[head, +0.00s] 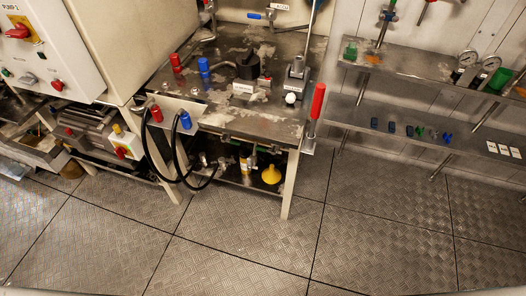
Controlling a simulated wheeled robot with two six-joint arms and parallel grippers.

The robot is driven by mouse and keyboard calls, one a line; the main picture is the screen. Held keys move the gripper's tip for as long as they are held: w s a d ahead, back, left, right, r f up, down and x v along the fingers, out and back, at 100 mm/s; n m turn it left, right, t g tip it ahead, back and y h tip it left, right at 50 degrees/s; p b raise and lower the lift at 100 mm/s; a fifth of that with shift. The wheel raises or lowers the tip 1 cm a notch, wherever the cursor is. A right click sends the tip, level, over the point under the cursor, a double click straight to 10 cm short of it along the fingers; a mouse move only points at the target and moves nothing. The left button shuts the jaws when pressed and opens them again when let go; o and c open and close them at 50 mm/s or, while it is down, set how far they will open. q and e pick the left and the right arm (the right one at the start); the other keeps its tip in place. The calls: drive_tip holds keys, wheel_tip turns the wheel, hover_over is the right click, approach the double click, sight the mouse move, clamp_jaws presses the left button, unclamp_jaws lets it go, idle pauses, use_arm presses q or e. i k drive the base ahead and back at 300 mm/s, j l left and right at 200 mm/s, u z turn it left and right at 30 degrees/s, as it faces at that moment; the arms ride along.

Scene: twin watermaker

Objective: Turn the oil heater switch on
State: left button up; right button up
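No switch in view carries a readable oil heater label. A white control panel (50,50) at the top left has a red rotary switch on a yellow plate (20,28) under a pump label, plus red and green buttons and knobs. I cannot tell which of these, if any, is the oil heater switch. Neither of my grippers is in the head view.
A worn metal bench (240,110) with red and blue fittings stands in the middle; black hoses hang at its front left. A red-handled lever (318,101) rises at its right corner. Metal shelves (400,130) line the right wall. The tread-plate floor (260,235) in front is clear.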

sight(31, 80)
drive_tip(key=u, duration=1.5)
